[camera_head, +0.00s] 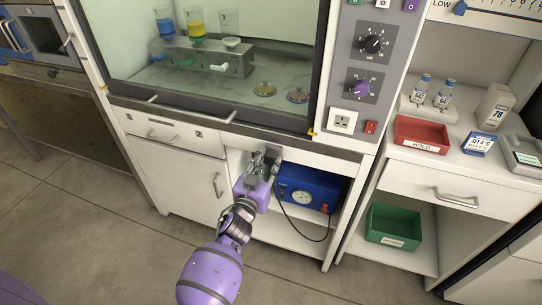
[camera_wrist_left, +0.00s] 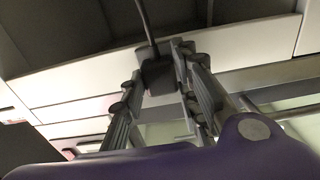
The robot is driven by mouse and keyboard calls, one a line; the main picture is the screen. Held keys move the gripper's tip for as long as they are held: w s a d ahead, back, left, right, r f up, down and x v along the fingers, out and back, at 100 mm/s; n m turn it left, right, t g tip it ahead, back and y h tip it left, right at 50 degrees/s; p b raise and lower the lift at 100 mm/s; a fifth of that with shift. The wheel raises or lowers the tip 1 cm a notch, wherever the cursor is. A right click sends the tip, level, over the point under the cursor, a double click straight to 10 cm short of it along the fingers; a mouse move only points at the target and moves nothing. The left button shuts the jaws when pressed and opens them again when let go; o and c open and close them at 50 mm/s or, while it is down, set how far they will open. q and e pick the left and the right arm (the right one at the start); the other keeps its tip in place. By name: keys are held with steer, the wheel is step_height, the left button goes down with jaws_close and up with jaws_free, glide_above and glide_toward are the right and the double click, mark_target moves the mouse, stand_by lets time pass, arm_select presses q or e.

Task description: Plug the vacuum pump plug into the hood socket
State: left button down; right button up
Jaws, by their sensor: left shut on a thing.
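My left gripper (camera_head: 266,158) is in front of the open shelf under the fume hood, beside the blue vacuum pump (camera_head: 309,188). In the left wrist view its fingers (camera_wrist_left: 166,72) are shut on the black plug (camera_wrist_left: 158,72), with a dark cord running up from it. In the head view the plug is hidden by the gripper, and the black cord (camera_head: 299,232) loops below the pump. The white hood socket (camera_head: 342,121) is on the grey control panel, above and right of the gripper; its face shows nothing plugged in. My right gripper is not in view.
A red switch (camera_head: 371,127) sits right of the socket, and a purple knob (camera_head: 360,88) above it. The hood's front sill (camera_head: 220,122) lies above the gripper. At right, a bench holds a red tray (camera_head: 421,136); a green bin (camera_head: 393,227) stands below.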

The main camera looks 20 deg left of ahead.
mark_target(269, 161)
arm_select(q)
steer(key=shift+s+p, duration=0.4)
steer(key=shift+s, duration=0.8)
steer(key=shift+s+p, duration=0.4)
steer(key=shift+s, duration=0.9)
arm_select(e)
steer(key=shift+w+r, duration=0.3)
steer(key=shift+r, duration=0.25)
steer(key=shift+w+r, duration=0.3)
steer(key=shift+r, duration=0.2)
arm_select(q)
steer(key=shift+a, duration=0.1)
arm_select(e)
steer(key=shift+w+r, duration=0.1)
